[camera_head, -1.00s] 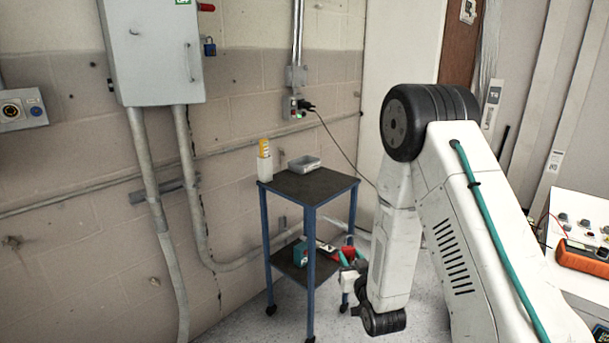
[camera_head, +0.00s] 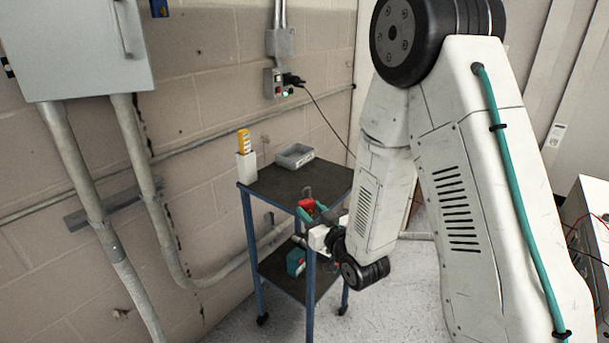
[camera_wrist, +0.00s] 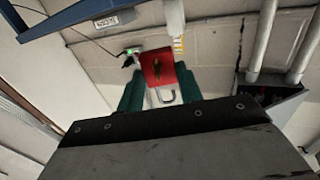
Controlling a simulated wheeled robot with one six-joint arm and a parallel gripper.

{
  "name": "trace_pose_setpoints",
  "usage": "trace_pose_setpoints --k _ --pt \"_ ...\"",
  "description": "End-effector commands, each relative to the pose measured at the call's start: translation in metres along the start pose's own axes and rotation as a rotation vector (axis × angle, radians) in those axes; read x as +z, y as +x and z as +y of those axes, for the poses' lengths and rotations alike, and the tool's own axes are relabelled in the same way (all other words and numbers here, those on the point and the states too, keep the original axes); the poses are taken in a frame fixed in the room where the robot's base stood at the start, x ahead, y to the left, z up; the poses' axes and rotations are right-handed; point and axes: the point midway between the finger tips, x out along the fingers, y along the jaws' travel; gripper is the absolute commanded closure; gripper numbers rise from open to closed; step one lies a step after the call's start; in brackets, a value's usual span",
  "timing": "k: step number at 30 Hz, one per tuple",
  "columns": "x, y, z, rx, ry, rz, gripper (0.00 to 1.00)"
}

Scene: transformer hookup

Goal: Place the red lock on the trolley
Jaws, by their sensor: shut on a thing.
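The red lock (camera_head: 306,206) is held between the teal fingers of my gripper (camera_head: 318,213), with its grey shackle pointing up in the head view. In the wrist view, the red body of the lock (camera_wrist: 157,66) and its shackle show between the two fingers (camera_wrist: 158,90). The trolley (camera_head: 268,187) has a dark top, a lower shelf and blue legs. The lock appears in front of the trolley top near its front edge; I cannot tell whether it touches the surface.
A grey tray (camera_head: 295,156) and a white holder (camera_head: 247,167) with a yellow item (camera_head: 244,141) stand along the back of the trolley top. A teal box (camera_head: 296,262) sits on the lower shelf. Conduits run along the wall. The middle of the top is clear.

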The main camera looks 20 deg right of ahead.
Motion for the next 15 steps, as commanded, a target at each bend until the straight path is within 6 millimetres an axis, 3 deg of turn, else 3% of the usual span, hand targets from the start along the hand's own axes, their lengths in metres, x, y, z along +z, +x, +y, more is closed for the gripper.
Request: trace_pose_setpoints --k 5,15 --pt "0.0 0.025 0.014 -0.003 -0.002 0.004 0.93" --pt "0.009 0.102 0.061 0.003 -0.002 0.004 0.93"
